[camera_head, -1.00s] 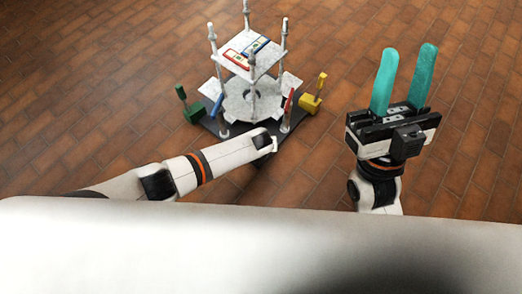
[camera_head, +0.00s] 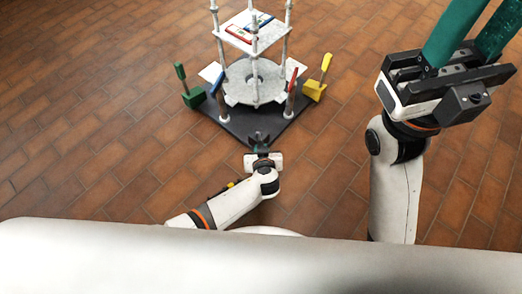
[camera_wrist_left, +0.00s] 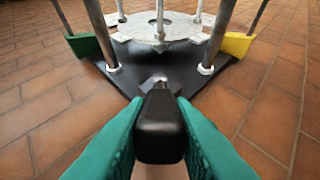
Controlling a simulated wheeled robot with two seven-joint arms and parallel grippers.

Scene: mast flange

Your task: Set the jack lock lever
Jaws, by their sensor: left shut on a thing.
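A white mast frame stands on a dark base plate (camera_head: 222,123). At the plate's front corner a black lever handle (camera_wrist_left: 160,125) points toward me. My left gripper (camera_head: 260,146) is at this corner. In the left wrist view, its two teal fingers close on the sides of the black handle. The fingers cover the handle's sides, and its mount is partly hidden behind it. I cannot tell whether this handle is the jack lock lever. My right gripper (camera_head: 476,38) is at the upper right, its teal fingers apart and empty, their tips cut off by the frame.
A green lever (camera_head: 192,97) stands at the plate's left and a yellow lever (camera_head: 315,90) at its right. Blue (camera_head: 216,87) and red (camera_head: 293,80) handles are by the posts. An upper shelf (camera_head: 236,39) carries coloured panels. The surrounding tiled floor is clear.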

